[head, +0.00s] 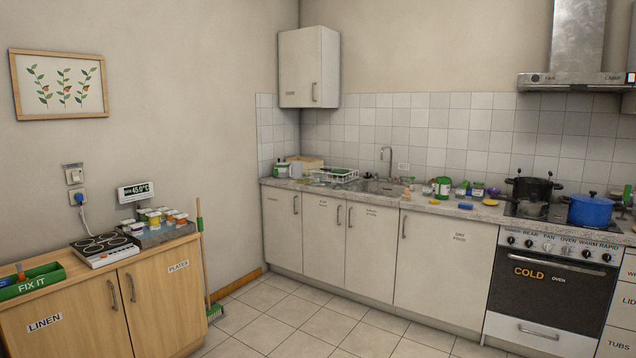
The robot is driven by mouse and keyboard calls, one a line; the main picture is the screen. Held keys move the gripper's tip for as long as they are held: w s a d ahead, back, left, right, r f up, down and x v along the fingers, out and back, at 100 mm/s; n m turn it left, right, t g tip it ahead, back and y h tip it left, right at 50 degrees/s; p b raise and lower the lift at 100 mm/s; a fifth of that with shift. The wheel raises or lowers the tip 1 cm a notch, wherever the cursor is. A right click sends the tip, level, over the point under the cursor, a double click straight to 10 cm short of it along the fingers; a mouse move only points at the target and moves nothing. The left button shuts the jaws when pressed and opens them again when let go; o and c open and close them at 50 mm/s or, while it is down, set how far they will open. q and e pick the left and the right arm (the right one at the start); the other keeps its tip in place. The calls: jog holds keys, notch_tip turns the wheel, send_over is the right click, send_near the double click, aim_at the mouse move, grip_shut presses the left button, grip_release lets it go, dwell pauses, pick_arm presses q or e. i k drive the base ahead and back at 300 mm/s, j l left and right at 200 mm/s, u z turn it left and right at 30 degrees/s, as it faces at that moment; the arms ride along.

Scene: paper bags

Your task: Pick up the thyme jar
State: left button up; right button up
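I cannot pick out the thyme jar, as no jar label is readable at this distance. In the head view, several small jars (154,218) with white, orange and other lids stand close together on a grey tray or stand (160,237) on the wooden cabinet at the left. More small containers stand on the long counter, among them a green jar (443,187) and a smaller jar with a dark lid (478,190). Neither of my grippers is in view.
The wooden cabinet (160,300) also holds a hotplate (104,249) and a green FIX IT caddy (32,282). A broom (202,255) leans beside it. The long counter has a sink (380,187); pots, including a blue one (590,210), stand on the stove. The tiled floor (300,325) is clear.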

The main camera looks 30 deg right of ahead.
aim_at(318, 177)
jog(key=i+l+z, duration=0.4)
jog(key=i, duration=0.4)
jog(key=i+z, duration=0.4)
jog(key=i, duration=2.45)
